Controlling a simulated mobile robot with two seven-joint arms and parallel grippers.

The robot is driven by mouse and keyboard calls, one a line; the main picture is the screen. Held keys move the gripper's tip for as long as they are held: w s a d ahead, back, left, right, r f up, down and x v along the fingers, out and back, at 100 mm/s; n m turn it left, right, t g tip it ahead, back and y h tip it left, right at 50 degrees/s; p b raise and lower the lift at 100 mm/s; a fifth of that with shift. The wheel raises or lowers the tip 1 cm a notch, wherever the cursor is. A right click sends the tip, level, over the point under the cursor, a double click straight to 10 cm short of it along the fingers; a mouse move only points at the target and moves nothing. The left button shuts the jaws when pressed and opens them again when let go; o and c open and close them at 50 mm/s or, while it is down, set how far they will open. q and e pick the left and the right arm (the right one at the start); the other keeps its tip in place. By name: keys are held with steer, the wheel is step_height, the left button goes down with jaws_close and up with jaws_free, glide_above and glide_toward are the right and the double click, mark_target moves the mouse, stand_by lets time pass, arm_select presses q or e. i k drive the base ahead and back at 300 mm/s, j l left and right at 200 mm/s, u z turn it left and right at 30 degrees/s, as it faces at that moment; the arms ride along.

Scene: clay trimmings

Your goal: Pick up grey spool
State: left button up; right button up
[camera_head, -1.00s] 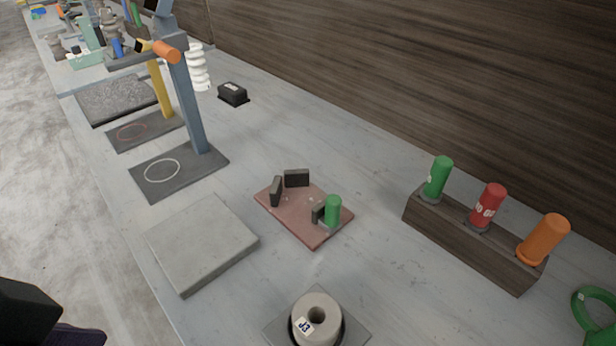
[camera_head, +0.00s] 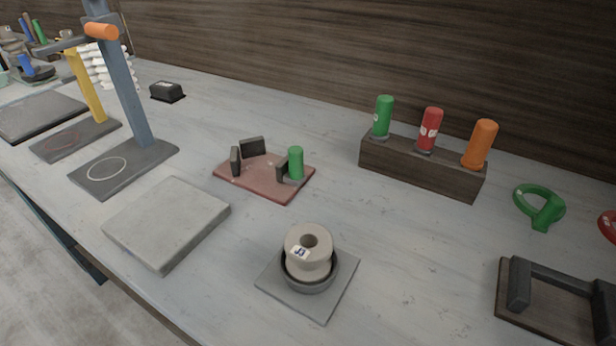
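The grey spool (camera_head: 309,259) stands upright in a dark round cup on a square grey base (camera_head: 324,306), at the lower middle of the head view. It has a hole in its top and a white label with dark marking on its side. Its lower part is hidden inside the cup. Neither of my grippers shows in this view.
A grey slab (camera_head: 166,222) lies left of the spool. A reddish plate (camera_head: 262,184) with dark blocks and a green cylinder is behind it. A dark wooden rack (camera_head: 420,167) holds green, red and orange cylinders. A dark frame (camera_head: 560,300) and green ring tool (camera_head: 541,207) are at right.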

mark_target(309, 246)
steer(key=i+j+z, duration=0.25)
steer(key=j, duration=0.55)
steer(key=j+z, duration=0.3)
steer(key=j, duration=0.45)
